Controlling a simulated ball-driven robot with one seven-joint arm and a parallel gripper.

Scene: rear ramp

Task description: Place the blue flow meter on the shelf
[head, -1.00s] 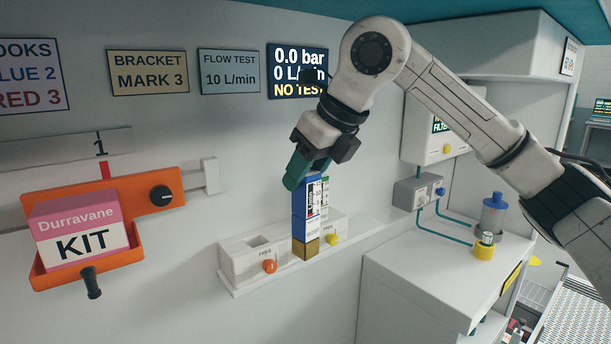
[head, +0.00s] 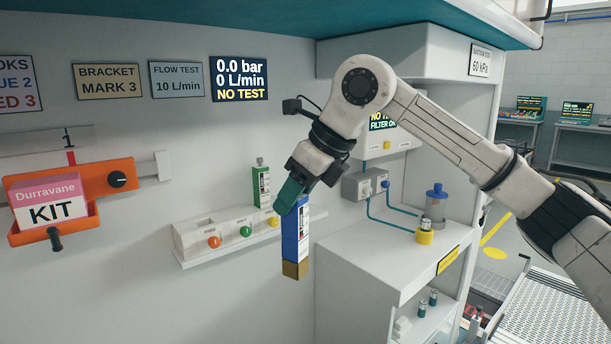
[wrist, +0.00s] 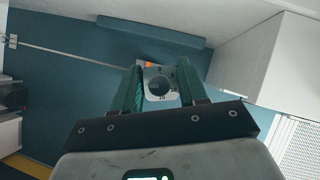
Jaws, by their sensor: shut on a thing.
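The blue flow meter (head: 295,240), a tall blue block with a white label and brass-coloured foot, hangs roughly upright from my gripper (head: 291,197). The green jaws are shut on its top end. In the wrist view, its round-holed top (wrist: 158,86) shows between the jaws of my gripper (wrist: 160,92). The meter hangs in front of the wall rack's right end, apart from it. An open shelf (head: 400,333) shows low in the white cabinet to the right, with several small cylinders on it; its left part is hidden by the cabinet side.
The white wall rack (head: 190,240) has orange, green and yellow knobs, and a green meter (head: 261,186) stands in it. An orange kit holder (head: 95,185) is at left.

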